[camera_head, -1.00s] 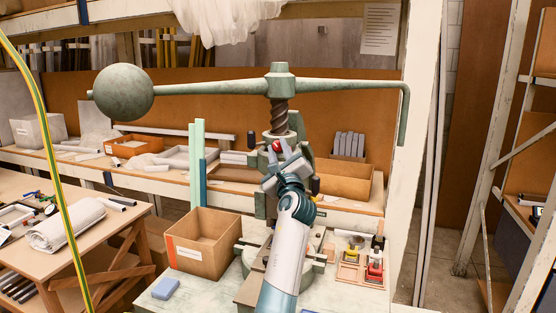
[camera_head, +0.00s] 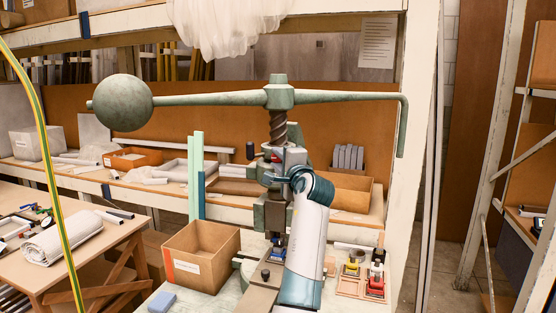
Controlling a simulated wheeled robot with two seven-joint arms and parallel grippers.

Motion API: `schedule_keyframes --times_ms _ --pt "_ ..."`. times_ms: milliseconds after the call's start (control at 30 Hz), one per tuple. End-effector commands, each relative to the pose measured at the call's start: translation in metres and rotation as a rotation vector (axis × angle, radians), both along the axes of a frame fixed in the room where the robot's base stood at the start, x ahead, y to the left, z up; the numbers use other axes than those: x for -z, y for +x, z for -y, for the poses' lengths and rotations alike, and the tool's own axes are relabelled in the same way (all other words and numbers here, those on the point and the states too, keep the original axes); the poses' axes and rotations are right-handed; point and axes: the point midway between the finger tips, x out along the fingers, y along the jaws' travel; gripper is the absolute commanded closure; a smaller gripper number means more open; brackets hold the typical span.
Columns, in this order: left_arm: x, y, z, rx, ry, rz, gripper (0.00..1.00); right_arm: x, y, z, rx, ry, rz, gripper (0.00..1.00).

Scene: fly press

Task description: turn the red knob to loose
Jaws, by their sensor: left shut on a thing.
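The green fly press stands at the middle, with its screw (camera_head: 278,128) upright below a long lever arm (camera_head: 215,98) that has a round ball weight (camera_head: 122,98) at its left end. The red knob (camera_head: 275,158) sits on the press just below the screw; only a small bit of red shows. My left gripper (camera_head: 276,160) is at the knob and shut on it. Its wrist and white forearm cover much of the press body and most of the fingers. My right gripper is not in view.
An open cardboard box (camera_head: 202,255) stands left of the press base, with a blue block (camera_head: 161,302) in front of it. A wooden tray with small yellow and red items (camera_head: 375,275) lies to the right.

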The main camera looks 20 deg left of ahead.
Motion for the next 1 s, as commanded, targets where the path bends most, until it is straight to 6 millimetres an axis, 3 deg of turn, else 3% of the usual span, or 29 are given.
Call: schedule_keyframes --times_ms 633,667,700,1000 --pt "0.0006 0.0000 -0.0002 0.000 -0.071 0.015 0.98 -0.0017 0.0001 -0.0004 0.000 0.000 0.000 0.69" --pt "0.0007 0.0000 -0.0002 0.000 -0.071 0.015 0.71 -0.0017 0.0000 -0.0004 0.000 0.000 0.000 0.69" --pt "0.0006 0.0000 -0.0002 0.000 -0.071 0.015 0.61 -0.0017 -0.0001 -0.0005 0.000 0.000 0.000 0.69" --pt "0.0011 0.0001 -0.0002 0.000 -0.069 0.014 0.58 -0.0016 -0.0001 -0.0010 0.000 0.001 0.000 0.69"
